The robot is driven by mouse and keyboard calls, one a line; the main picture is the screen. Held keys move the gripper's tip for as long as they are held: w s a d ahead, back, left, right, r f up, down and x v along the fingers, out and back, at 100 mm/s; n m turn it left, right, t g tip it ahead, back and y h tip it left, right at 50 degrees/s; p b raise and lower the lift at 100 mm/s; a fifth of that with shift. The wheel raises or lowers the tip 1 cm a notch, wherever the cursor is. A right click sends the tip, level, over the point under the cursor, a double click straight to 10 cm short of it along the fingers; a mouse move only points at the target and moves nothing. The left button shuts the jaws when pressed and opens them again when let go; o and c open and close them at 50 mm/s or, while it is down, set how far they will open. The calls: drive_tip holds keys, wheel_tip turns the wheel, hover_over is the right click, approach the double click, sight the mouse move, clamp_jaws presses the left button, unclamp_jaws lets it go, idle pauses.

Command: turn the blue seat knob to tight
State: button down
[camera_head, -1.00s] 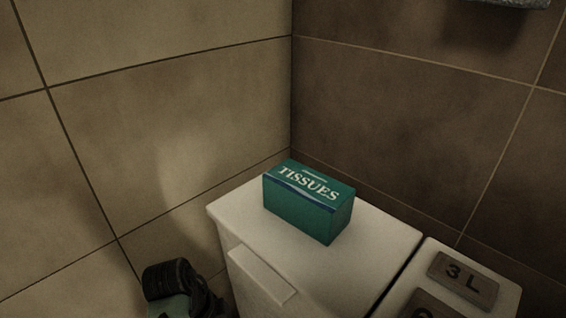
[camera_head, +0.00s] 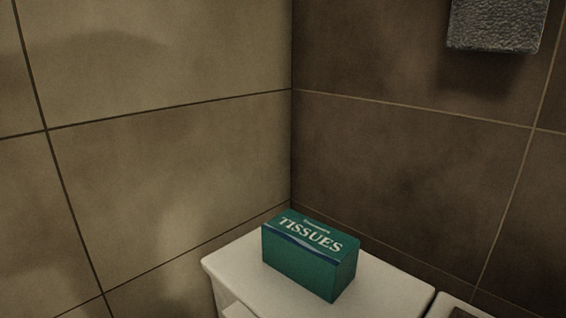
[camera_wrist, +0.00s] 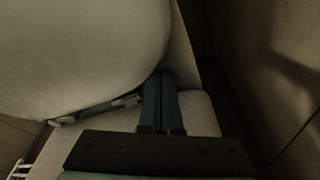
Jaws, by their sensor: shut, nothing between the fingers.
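My gripper (camera_wrist: 163,80) shows in the wrist view, with its two dark blue-grey fingers side by side, shut and empty. The fingertips are by the lower right edge of a large pale rounded surface (camera_wrist: 75,50), which looks like a toilet seat or bowl. I cannot make out a blue knob in either view; the fingers may hide it. My gripper is not in the head view.
In the head view a green tissue box (camera_head: 310,268) stands on a white cabinet top (camera_head: 235,262) in the wall corner. A grey towel (camera_head: 497,25) hangs at the upper right. In the wrist view a pale ledge (camera_wrist: 200,115) lies beside the fingers, with a wall (camera_wrist: 280,60) at right.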

drive_tip(key=shift+w+d, duration=0.25)
idle(0.4)
drive_tip(key=shift+w+a+r+p, duration=0.15)
drive_tip(key=shift+w+p, duration=0.5)
drive_tip(key=shift+p, duration=0.45)
drive_tip(key=shift+a, duration=0.1)
drive_tip(key=p+v, duration=0.5)
drive_tip(key=p, duration=0.1)
drive_tip(key=shift+r, duration=0.45)
